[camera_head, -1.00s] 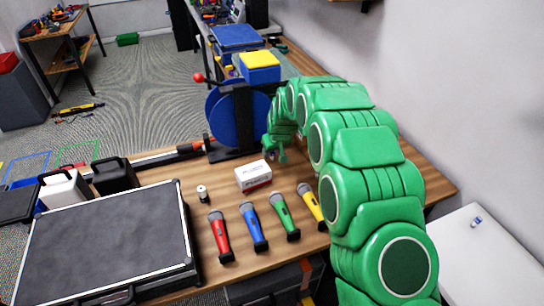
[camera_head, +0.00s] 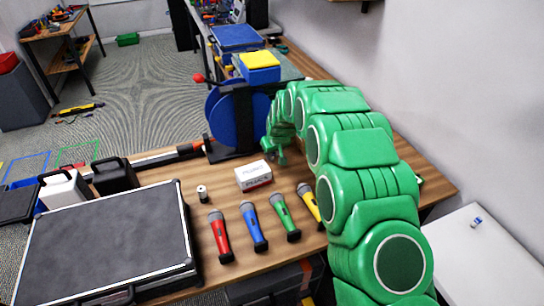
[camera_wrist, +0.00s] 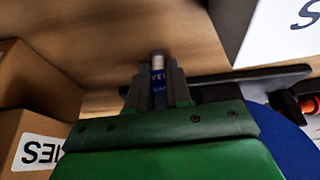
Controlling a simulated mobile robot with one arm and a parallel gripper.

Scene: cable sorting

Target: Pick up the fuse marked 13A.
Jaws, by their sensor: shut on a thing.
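My gripper (camera_wrist: 158,84) is shut on a small cylinder (camera_wrist: 158,62) in the wrist view. The cylinder has a silver end cap and a blue band with white letters, and it looks like a fuse. I cannot read a 13A mark on it, and its lower part is hidden between the fingers. In the head view my gripper (camera_head: 279,157) is near the back of the wooden table, just behind the white box and to the right of the blue reel. The held cylinder cannot be made out there.
A white box (camera_head: 253,176), several coloured microphones (camera_head: 253,226) and a small white-and-black cylinder (camera_head: 202,194) are on the table (camera_head: 171,167). A grey case (camera_head: 110,245) fills the left front. The blue reel (camera_head: 222,115) stands behind. The wrist view shows cardboard boxes (camera_wrist: 28,95) at left.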

